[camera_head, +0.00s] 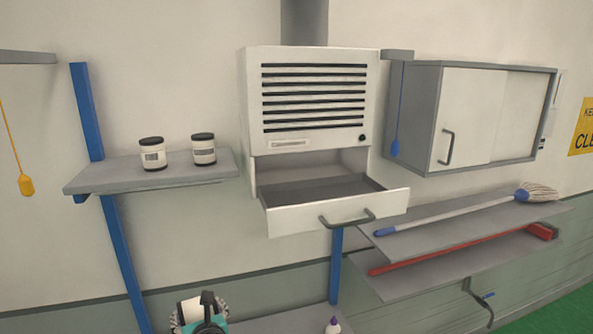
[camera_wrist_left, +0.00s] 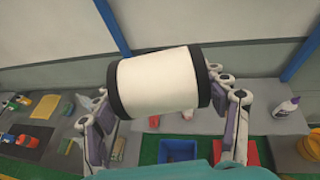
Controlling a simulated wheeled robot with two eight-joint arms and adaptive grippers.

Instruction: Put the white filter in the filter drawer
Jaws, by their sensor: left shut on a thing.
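The white filter (camera_wrist_left: 155,82), a white cylinder with black end rings, lies crosswise between the fingers of my left gripper (camera_wrist_left: 163,100) in the left wrist view. The gripper is shut on it, one finger at each end. In the head view, my left gripper (camera_head: 206,313) shows at the bottom edge, with part of the filter (camera_head: 189,309) beside it. The filter drawer (camera_head: 300,216) is pulled out below the white louvred unit (camera_head: 314,100). Its grey inside looks empty. The gripper is below and left of the drawer. My right gripper is not in view.
A grey shelf (camera_head: 120,180) with two white jars (camera_head: 152,154) is left of the drawer. A white cabinet (camera_head: 470,100) hangs to the right. Shelves with a mop (camera_head: 450,213) and a red-handled tool (camera_head: 450,252) lie below it. A bottle (camera_head: 333,326) stands on a low shelf.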

